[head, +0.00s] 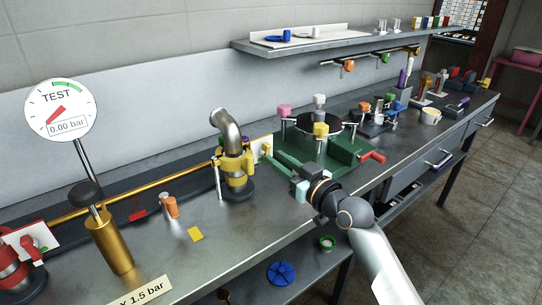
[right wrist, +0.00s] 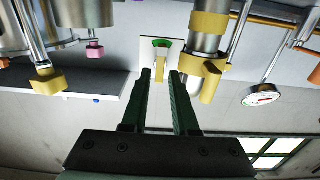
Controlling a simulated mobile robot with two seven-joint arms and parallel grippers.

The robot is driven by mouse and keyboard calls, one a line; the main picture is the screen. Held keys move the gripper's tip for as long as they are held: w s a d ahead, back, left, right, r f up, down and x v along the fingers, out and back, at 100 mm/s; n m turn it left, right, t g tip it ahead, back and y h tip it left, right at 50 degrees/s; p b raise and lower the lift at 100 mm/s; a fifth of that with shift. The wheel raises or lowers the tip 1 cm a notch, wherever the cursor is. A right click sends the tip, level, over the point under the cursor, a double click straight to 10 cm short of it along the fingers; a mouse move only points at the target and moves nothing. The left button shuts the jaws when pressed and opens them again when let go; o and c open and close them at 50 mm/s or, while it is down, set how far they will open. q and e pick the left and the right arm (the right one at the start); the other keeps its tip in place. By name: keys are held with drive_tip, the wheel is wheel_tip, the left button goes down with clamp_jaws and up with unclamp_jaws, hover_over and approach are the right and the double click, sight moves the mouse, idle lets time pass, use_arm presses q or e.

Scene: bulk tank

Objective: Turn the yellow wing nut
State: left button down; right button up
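The yellow wing nut (head: 266,150) is a small upright piece in front of a white plate, right of the yellow-clamped pipe elbow (head: 229,132) in the head view. In the right wrist view the wing nut (right wrist: 160,67) stands just beyond and between my fingertips, under a green-and-red mark on the plate (right wrist: 148,44). My right gripper (right wrist: 160,74) is open with a narrow gap and holds nothing. In the head view my right gripper (head: 298,182) is at the near edge of the green tray, right of and nearer than the wing nut. My left gripper is out of view.
The yellow clamp (right wrist: 204,62) is close to my right finger in the wrist view. The green tray (head: 345,155) with knobs and a red handle lies beside my right arm. A brass cylinder (head: 108,242) and orange cup (head: 169,207) stand left. Open bench lies before the elbow.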

sight(269, 153)
drive_tip(key=shift+x, duration=1.55)
drive_tip(key=shift+c, duration=0.3)
clamp_jaws()
